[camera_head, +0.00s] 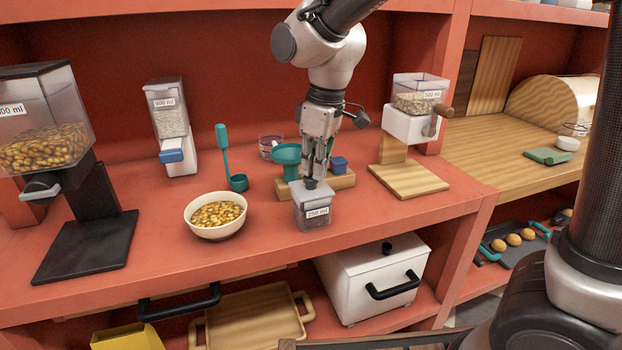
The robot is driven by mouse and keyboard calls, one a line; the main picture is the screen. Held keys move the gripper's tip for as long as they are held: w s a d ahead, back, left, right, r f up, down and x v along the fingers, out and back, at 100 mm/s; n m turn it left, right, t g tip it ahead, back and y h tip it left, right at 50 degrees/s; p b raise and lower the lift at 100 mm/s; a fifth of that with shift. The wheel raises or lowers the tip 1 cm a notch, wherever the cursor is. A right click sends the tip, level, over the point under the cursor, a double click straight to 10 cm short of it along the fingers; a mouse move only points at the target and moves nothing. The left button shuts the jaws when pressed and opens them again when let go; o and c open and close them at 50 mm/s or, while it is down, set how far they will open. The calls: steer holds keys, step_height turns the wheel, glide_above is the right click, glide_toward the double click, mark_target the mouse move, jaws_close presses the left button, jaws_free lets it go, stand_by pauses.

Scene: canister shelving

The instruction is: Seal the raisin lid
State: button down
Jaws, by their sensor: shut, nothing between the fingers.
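A small clear canister (313,213) with a white volume label stands on the red shelf, right of the bowl. Its contents look dark, and I cannot make out clearly what they are. A grey lid (300,190) sits at its top; whether it is fully seated I cannot tell. My gripper (312,178) points straight down over the middle of the lid, with its fingers together. The fingertips are at or just above a small dark knob on the lid; whether they touch it I cannot tell.
A bowl of golden pieces (215,231) stands left of the canister. Behind it are a teal funnel (287,154) on a wooden block and a teal scoop (238,182). Dispensers stand left (45,130), back left (170,125) and right (415,107). The shelf's front strip is clear.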

steer(key=shift+f, duration=0.5)
stand_by(0.3)
step_height(320, 180, up, 9)
stand_by(1.0)
steer(key=s+d+m+t, duration=0.1)
steer(key=s+d+m, duration=0.3)
steer(key=d, duration=0.6)
steer(key=s+d+f+m+t+h, duration=0.1)
steer(key=s+d+m, duration=0.3)
steer(key=d, duration=0.7)
steer(key=s+d+f+m+t, duration=0.1)
steer(key=s+d+m, duration=0.3)
steer(key=s+d, duration=0.4)
steer(key=shift+d+t+h, duration=0.3)
steer(key=shift+d, duration=1.3)
